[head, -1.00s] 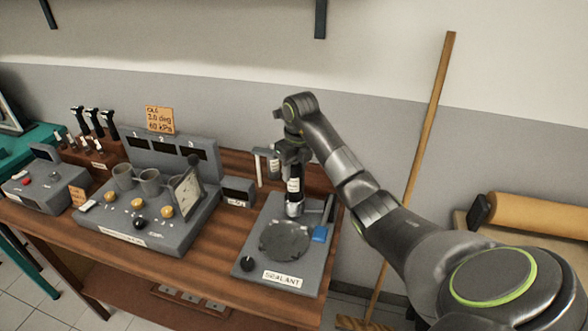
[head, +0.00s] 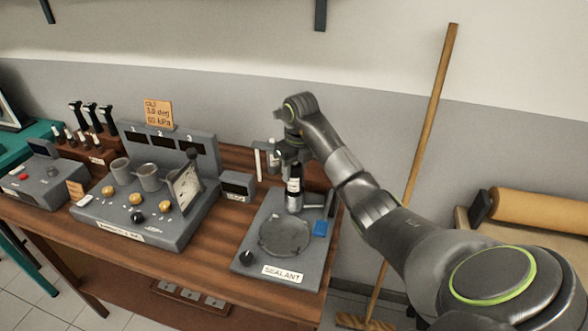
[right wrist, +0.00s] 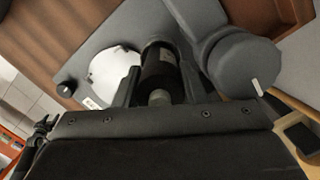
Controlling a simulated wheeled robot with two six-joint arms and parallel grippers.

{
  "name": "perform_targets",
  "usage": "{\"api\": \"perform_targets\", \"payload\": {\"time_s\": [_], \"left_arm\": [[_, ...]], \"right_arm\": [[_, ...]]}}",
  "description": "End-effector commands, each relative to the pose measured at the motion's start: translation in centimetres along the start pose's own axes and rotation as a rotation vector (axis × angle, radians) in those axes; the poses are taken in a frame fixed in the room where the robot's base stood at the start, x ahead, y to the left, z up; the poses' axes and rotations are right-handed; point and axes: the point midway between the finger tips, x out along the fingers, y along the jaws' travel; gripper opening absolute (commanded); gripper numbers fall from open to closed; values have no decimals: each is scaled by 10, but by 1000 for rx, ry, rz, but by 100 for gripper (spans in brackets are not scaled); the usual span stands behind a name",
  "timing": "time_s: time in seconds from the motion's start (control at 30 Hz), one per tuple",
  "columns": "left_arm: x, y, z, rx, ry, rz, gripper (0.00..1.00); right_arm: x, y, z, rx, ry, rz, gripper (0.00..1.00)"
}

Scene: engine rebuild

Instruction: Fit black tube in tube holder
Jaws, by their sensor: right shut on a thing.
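The black tube (head: 296,172) with a white label stands about upright at the back of the sealant station (head: 250,225). Its lower end meets the grey cup-like tube holder (head: 294,204); I cannot tell how deep it sits. My right gripper (head: 291,158) is above the holder, shut on the upper part of the tube. In the right wrist view the black tube (right wrist: 158,70) lies between my two fingers (right wrist: 158,88), its grey end towards me. My left gripper is not in view.
The station's round plate (head: 285,238) lies in front of the holder, with a blue item (head: 320,229) to its right. A grey rounded part (right wrist: 243,62) is close beside my gripper. A small display box (head: 237,186) and a console (head: 150,215) stand left.

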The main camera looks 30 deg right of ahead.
Motion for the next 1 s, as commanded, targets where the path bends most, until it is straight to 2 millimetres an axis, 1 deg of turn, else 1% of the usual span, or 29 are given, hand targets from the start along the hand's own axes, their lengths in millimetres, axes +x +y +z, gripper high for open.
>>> {"api": "perform_targets", "payload": {"time_s": [0.3,0.5,0.53,0.7,1.0], "left_arm": [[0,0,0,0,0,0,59],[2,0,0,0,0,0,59],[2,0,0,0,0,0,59],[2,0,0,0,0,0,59],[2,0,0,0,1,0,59]], "right_arm": [[0,0,0,0,0,0,8],[3,0,0,0,0,0,8],[2,0,0,0,0,0,40],[3,0,-1,0,2,1,62],[4,0,-2,1,5,3,63]]}}
